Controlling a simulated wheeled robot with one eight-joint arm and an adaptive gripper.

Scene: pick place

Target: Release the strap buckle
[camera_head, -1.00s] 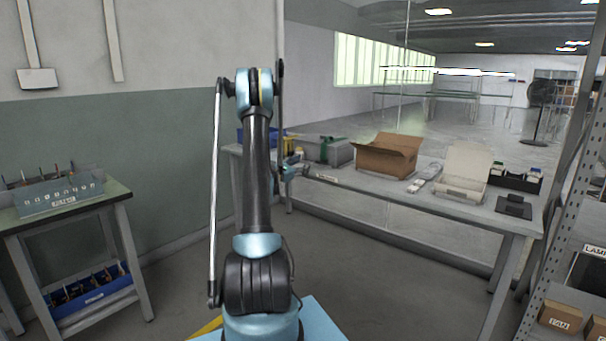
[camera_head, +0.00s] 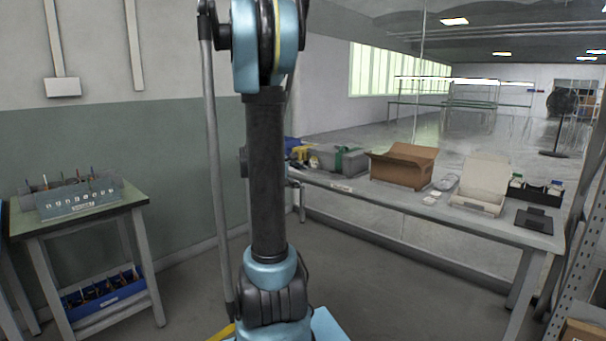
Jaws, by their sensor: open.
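A grey case (camera_head: 325,161) with a green strap (camera_head: 346,158) over it stands at the left part of the long workbench. The buckle on the strap is too small to make out. My arm rises in the middle of the view, just left of the case.
On the long workbench (camera_head: 398,199), an open cardboard box (camera_head: 402,166), small pale items (camera_head: 446,183), an open white box (camera_head: 481,184), a black tray (camera_head: 535,191) and a dark flat device (camera_head: 533,219) stand right of the case. A yellow item (camera_head: 300,153) is left of it. A side table (camera_head: 88,218) stands left; shelving is right.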

